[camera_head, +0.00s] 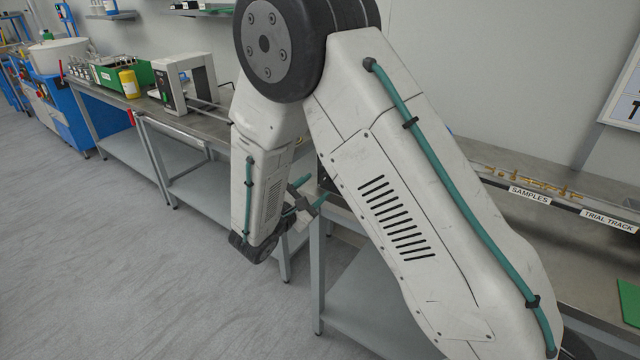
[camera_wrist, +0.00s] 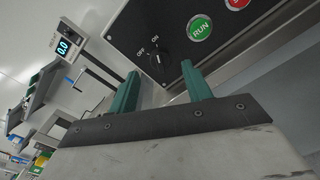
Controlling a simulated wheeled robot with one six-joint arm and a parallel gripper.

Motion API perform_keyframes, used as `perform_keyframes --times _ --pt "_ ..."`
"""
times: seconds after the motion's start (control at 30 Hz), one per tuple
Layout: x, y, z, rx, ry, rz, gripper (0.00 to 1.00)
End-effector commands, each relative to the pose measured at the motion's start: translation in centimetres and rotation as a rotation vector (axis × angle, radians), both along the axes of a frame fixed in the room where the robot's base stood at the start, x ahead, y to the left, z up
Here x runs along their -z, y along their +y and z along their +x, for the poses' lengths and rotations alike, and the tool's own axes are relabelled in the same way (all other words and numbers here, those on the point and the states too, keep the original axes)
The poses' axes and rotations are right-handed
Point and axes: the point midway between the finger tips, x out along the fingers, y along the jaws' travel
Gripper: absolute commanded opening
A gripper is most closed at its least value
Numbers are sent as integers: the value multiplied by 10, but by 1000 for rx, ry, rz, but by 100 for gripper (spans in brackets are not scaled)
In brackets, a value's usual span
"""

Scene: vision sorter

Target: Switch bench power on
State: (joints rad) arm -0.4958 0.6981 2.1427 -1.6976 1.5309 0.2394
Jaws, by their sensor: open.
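In the wrist view, a black rotary knob (camera_wrist: 160,57) with OFF and ON labels sits on a dark control panel (camera_wrist: 140,22). I cannot clearly tell which label the knob points to. My gripper (camera_wrist: 160,86) has two teal fingers standing apart with nothing between them. The fingertips are just below the knob in the picture, and I see no contact. In the head view, my gripper (camera_head: 312,191) is at the front edge of the benches, partly behind my arm. The panel is mostly hidden there by my arm.
A green RUN button (camera_wrist: 200,28) and a red button (camera_wrist: 237,3) are beside the knob. A display (camera_wrist: 64,47) reads 0.0. In the head view, a white machine (camera_head: 185,82) and a green crate (camera_head: 120,73) stand on the left bench. The floor (camera_head: 110,260) at left is clear.

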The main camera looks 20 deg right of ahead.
Motion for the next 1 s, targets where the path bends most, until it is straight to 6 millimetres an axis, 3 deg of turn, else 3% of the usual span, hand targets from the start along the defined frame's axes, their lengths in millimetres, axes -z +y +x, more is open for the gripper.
perform_keyframes --times 0.27,0.77,0.87,1.0 --pt "0 27 -20 -1 1 -1 49" --pt "1 29 -22 1 11 -2 49" --pt "9 22 -31 46 48 14 49" --pt "17 3 -65 186 122 69 49"
